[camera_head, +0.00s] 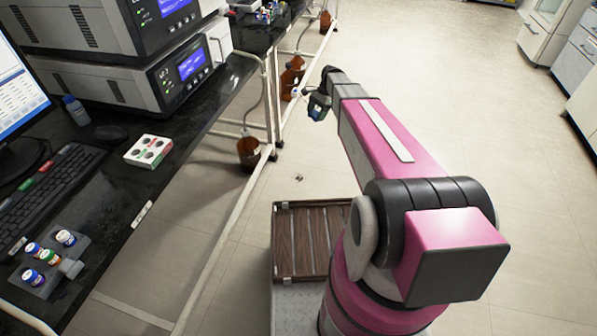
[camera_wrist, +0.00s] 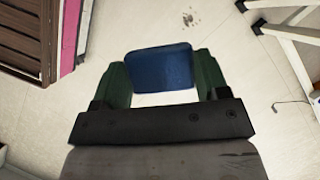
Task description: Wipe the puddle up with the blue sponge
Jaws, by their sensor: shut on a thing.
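The blue sponge (camera_wrist: 160,68) is gripped between the green fingers of my gripper (camera_wrist: 161,78) in the wrist view. In the head view my gripper (camera_head: 318,103) hangs at the far end of my pink arm, with the sponge (camera_head: 317,113) small and dark blue below it. A small dark speckled mark (camera_wrist: 190,18) on the pale floor is at the top of the wrist view, apart from the sponge. It looks like the puddle; a similar small mark (camera_head: 299,177) shows on the floor in the head view. The sponge is clear of it in the picture.
A black bench (camera_head: 110,185) with instruments, keyboard and vials runs along the left on white frame legs (camera_head: 268,95). Brown bottles (camera_head: 249,152) stand by the legs. White frame bars (camera_wrist: 285,32) show at upper right of the wrist view. Open floor (camera_head: 460,90) lies right.

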